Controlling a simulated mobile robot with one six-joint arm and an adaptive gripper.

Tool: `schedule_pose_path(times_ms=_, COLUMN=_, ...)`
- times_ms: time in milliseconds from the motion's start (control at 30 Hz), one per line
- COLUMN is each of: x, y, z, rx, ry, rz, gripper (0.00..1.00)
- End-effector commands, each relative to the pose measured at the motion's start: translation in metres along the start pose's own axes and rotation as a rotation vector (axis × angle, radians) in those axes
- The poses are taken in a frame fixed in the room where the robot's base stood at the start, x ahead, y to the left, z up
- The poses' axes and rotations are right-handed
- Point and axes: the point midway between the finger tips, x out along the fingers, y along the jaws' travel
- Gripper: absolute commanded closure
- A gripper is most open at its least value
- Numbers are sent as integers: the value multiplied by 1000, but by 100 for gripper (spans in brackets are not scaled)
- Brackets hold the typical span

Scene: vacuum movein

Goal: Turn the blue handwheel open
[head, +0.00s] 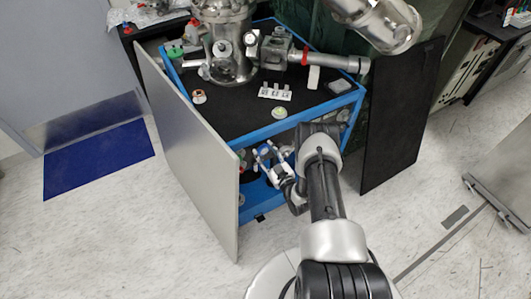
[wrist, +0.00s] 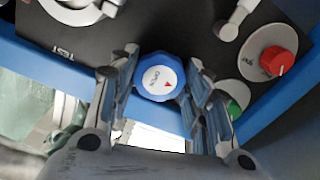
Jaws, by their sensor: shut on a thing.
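The blue handwheel (wrist: 160,77) shows near the top middle of the wrist view. It has a faceted blue rim and a white centre cap with small lettering and a red mark. My gripper (wrist: 163,82) has one finger on each side of it and is shut on its rim. In the head view my gripper (head: 267,158) is at the front of the blue-framed cart, below its top. There the wheel is small and partly hidden by my gripper, and I cannot read its turn angle.
A red knob (wrist: 278,61) on a round grey plate and a green knob (wrist: 233,108) sit right of the wheel. A white lever handle (wrist: 236,20) is above. In the head view, an open grey panel (head: 190,150) stands left and a black panel (head: 400,125) right.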

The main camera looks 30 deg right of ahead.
Motion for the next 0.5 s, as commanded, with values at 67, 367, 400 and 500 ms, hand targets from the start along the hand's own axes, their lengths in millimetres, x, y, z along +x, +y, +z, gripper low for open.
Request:
schedule_pose_path(times_ms=67, x=0, y=0, z=0, rx=-56, ry=-1, rz=-1, gripper=80)
schedule_pose_path(times_ms=367, x=0, y=0, z=0, rx=-217, ry=-1, rz=0, gripper=80)
schedule_pose_path(times_ms=400, x=0, y=0, z=0, rx=-231, ry=-1, rz=0, gripper=80)
schedule_pose_path(times_ms=500, x=0, y=0, z=0, rx=-256, ry=-1, rz=0, gripper=80)
